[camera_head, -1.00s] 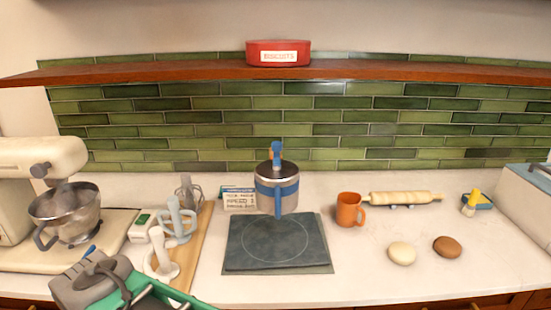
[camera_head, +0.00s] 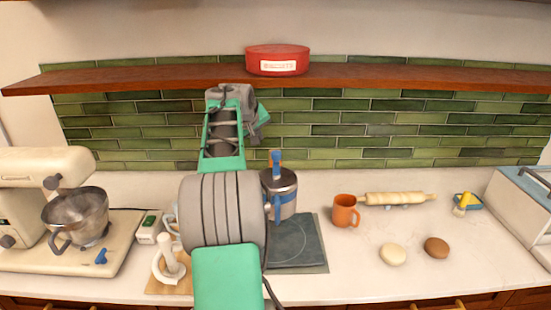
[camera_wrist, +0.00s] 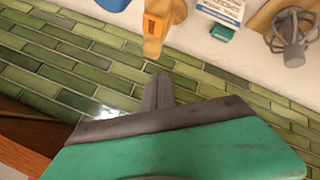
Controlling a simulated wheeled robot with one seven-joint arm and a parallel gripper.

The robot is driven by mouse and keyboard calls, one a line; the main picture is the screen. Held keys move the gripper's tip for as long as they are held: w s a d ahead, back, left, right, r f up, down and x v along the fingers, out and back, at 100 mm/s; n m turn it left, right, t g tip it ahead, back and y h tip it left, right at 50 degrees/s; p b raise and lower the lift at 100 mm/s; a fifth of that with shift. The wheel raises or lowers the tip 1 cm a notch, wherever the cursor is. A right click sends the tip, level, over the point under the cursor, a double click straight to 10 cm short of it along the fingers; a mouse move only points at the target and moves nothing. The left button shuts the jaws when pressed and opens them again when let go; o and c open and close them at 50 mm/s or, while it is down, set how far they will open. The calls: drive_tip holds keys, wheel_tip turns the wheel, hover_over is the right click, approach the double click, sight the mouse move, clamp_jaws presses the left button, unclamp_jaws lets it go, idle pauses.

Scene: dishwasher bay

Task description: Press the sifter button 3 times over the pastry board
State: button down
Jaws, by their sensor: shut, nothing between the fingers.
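The sifter (camera_head: 283,203), a steel cup with a blue band and handle, is upright in the middle of the head view. A blue upright piece (camera_head: 276,162) rises above its top; I cannot tell if this is the button. The dark grey pastry board (camera_head: 298,252) lies below and around the sifter, partly hidden by my arm. In the wrist view my gripper (camera_wrist: 158,90) is shut and empty, with green tiles behind it. An orange-faced tan piece (camera_wrist: 155,25) is just beyond the fingertips, and I cannot tell if they touch.
An orange mug (camera_head: 344,211), a rolling pin (camera_head: 398,199) and two round lumps stand right of the board. A stand mixer (camera_head: 75,215) is at left. The wooden shelf (camera_head: 400,76) carries a red biscuit tin (camera_head: 278,59) above. The front right counter is clear.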

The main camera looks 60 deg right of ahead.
drive_tip(key=shift+m+g+h, duration=0.3)
drive_tip(key=shift+g, duration=0.2)
drive_tip(key=s+d, duration=0.2)
drive_tip(key=s+d+r, duration=0.1)
drive_tip(key=s+d, duration=0.1)
drive_tip(key=shift+d, duration=0.15)
drive_tip(key=shift+f, duration=0.1)
wheel_tip(320, 180, down, 8)
drive_tip(key=b, duration=0.7)
drive_tip(key=shift+b, duration=0.3)
drive_tip(key=shift+f, duration=0.25)
idle(0.6)
